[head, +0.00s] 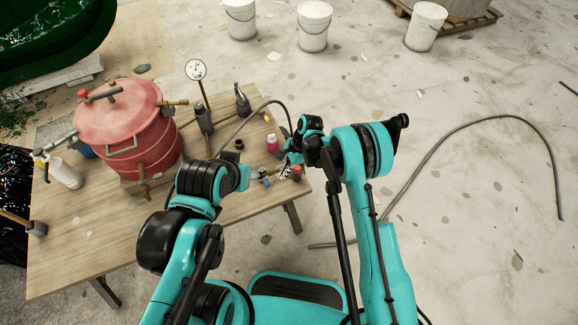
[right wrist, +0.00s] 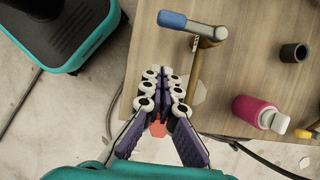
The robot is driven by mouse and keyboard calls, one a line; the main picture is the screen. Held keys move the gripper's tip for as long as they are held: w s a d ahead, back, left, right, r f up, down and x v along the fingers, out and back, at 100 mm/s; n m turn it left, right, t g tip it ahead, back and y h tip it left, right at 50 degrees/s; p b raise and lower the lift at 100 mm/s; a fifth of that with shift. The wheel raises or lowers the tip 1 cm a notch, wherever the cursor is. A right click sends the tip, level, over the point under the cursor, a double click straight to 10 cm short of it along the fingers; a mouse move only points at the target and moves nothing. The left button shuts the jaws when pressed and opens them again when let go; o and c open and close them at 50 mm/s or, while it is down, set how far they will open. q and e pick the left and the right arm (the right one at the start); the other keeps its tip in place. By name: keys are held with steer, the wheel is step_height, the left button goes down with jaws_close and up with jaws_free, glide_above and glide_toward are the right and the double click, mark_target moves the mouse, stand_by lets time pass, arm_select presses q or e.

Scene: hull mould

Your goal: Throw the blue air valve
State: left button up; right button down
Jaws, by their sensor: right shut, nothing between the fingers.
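The blue air valve shows in the right wrist view as a blue lever handle (right wrist: 172,20) on a grey and brass fitting at the top of the picture, over the wooden table. In the head view a small blue part (head: 266,182) shows near the table's front right corner. My right gripper (right wrist: 163,82) is shut and empty, its fingers together just below the blue handle in the picture, apart from it. In the head view the right gripper (head: 286,168) is small and partly hidden by its arm. My left gripper does not show; only its arm does.
The wooden table (head: 90,250) bears a red pressure pot (head: 125,130), a gauge (head: 196,70), a pink bottle (head: 272,143) and a hose. A red part (head: 297,173) sits near the corner. White buckets (head: 314,25) stand behind. Floor to the right is mostly clear.

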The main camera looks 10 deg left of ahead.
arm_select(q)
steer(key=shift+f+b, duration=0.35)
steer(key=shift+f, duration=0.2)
arm_select(e)
steer(key=shift+s+a+f, duration=0.1)
steer(key=shift+s+a, duration=0.5)
steer(key=shift+a, duration=0.3)
steer(key=shift+s+a+f, duration=0.1)
steer(key=shift+s+a, duration=0.5)
steer(key=shift+a, duration=0.25)
